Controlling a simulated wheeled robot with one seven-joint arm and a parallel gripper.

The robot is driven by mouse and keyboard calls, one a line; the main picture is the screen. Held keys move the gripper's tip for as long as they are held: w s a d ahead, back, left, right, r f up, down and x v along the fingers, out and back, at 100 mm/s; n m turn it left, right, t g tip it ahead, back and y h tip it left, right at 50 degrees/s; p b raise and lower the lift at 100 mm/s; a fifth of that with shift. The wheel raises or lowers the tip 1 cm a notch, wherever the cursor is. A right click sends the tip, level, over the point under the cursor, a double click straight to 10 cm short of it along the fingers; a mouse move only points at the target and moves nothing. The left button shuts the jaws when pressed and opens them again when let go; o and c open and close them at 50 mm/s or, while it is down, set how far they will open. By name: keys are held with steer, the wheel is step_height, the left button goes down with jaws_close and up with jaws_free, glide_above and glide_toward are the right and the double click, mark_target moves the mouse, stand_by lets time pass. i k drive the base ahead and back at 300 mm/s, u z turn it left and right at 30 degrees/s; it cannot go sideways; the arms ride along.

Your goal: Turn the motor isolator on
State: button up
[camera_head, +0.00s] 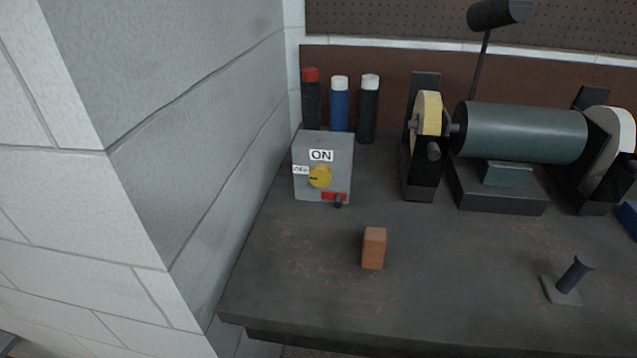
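The motor isolator is a grey box (312,143) standing at the back left of the dark bench, near the wall. It has a round yellow knob (320,176) on its front face. An ON label (321,156) sits above the knob and an OFF label (300,170) to its left. A dark mark on the knob appears to point left, toward OFF. A small red plate (334,196) with a dark stub is at the lower right of the box. My gripper is not in view.
A bench grinder (520,132) stands right of the box, with three bottles (340,105) behind the box. An orange-brown block (374,248) stands on the bench (300,298) in front. A dark post on a plate (568,280) is at right. A block wall (190,120) borders the left.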

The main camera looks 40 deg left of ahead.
mark_target(320, 174)
steer(key=k, duration=2.2)
steer(key=u, duration=0.55)
steer(key=i, duration=1.5)
